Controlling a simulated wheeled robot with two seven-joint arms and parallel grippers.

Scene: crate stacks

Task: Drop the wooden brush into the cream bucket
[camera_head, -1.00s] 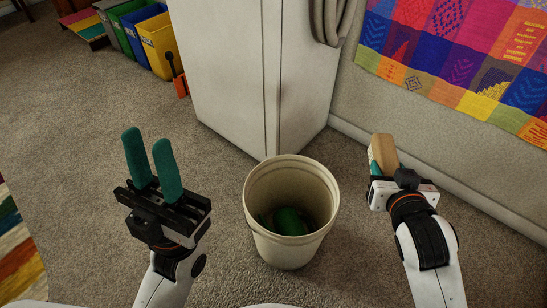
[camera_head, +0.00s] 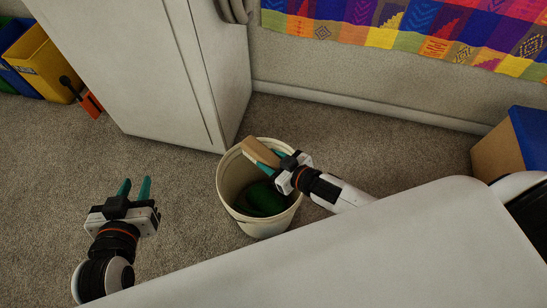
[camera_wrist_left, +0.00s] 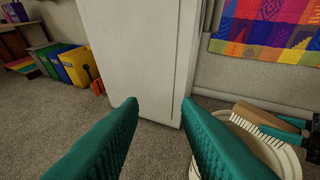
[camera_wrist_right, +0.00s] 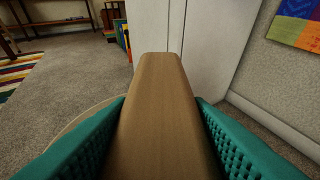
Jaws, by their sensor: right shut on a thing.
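The cream bucket (camera_head: 263,229) stands upright on the carpet with a green thing (camera_head: 262,199) lying inside it. My right gripper (camera_head: 277,161) is shut on the wooden brush (camera_head: 260,151) and holds it over the bucket's opening, near the far rim. The brush's wooden back (camera_wrist_right: 158,120) fills the middle of the right wrist view between the teal fingers. Its pale bristles (camera_wrist_left: 262,136) show in the left wrist view above the bucket rim (camera_wrist_left: 285,152). My left gripper (camera_head: 134,188) is open and empty, to the left of the bucket, over bare carpet.
A white cabinet (camera_head: 150,70) stands just behind the bucket. A colorful cloth (camera_head: 420,35) hangs on the wall to the right. Yellow and blue bins (camera_head: 42,62) are at the far left. A box with a blue top (camera_head: 518,145) is at the right. Carpet left of the bucket is clear.

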